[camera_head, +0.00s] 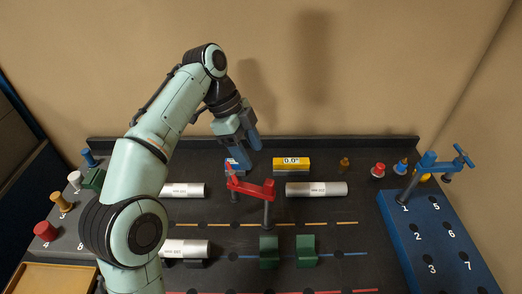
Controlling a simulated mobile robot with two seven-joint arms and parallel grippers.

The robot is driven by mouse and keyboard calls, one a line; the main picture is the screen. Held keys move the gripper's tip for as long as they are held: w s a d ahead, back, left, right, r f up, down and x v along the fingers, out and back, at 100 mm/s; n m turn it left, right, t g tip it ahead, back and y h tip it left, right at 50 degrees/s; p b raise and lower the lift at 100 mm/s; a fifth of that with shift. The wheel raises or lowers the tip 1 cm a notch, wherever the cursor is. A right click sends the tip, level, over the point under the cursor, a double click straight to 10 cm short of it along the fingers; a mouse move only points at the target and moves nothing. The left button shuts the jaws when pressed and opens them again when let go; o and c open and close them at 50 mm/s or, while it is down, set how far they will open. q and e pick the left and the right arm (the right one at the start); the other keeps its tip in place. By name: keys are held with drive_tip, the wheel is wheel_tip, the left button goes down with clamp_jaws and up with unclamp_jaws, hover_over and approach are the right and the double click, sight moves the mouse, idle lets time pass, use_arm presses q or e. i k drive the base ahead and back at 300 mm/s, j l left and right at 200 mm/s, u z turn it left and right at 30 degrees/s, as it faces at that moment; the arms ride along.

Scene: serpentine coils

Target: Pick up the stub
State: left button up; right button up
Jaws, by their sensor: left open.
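No piece in view is marked as the stub, so I cannot tell which one it is. Silver cylinders with printed labels lie on the dark table: one at the back left (183,190), one at the back right (316,189) and one at the front left (186,249). My left gripper (244,151) is open and points down above the back of the table. It is left of the yellow display block (291,164) and partly hides a blue block (232,168). I see nothing between its fingers. My right gripper is not in view.
A red clamp (252,189) stands just below my left gripper in the picture. Green blocks (268,252) stand at the front. A blue numbered board (408,232) with a blue clamp (440,164) is at right. Coloured knobbed pieces (46,231) and an orange tray (50,268) are at left.

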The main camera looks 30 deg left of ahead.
sight(171, 248)
drive_tip(key=k, duration=2)
